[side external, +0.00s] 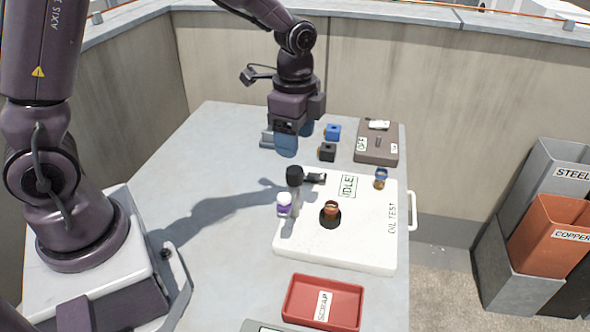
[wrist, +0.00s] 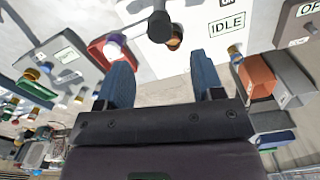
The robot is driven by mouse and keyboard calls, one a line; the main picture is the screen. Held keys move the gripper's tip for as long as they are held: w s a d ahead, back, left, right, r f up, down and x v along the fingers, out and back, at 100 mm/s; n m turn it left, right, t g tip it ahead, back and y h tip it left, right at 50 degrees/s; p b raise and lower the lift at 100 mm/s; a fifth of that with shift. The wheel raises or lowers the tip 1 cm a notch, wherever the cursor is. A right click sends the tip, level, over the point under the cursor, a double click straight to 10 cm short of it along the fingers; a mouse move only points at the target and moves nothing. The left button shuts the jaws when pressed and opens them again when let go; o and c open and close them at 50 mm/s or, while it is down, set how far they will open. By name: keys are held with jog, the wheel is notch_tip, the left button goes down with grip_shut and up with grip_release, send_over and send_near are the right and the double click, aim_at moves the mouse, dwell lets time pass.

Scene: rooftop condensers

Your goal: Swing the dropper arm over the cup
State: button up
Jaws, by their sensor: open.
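The white oil test board (side external: 370,240) lies on the grey table and bears an IDLE label (side external: 347,186). A post with a round black knob (side external: 294,176) stands at its left part; a short dark arm (side external: 316,178), seemingly the dropper arm, points right from it, apart from the cup. The amber-brown cup (side external: 330,208) sits in a black ring below and right of the post. In the wrist view the black knob (wrist: 159,26) shows beyond my fingers, partly in front of the cup (wrist: 176,34). My gripper (side external: 297,143) is open and empty, behind the post.
A white-and-purple bottle (side external: 284,206) stands left of the cup. A blue-and-gold piece (side external: 381,178) is at the board's back right corner. Blue (side external: 333,131) and black (side external: 327,152) blocks and a dark switch box (side external: 376,148) stand behind. A red scrap tray (side external: 300,300) lies in front.

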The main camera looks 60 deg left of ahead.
aim_at(295, 169)
notch_tip(295, 169, down, 8)
jog(key=shift+f, duration=0.1)
jog(key=shift+c, duration=0.2)
grip_shut()
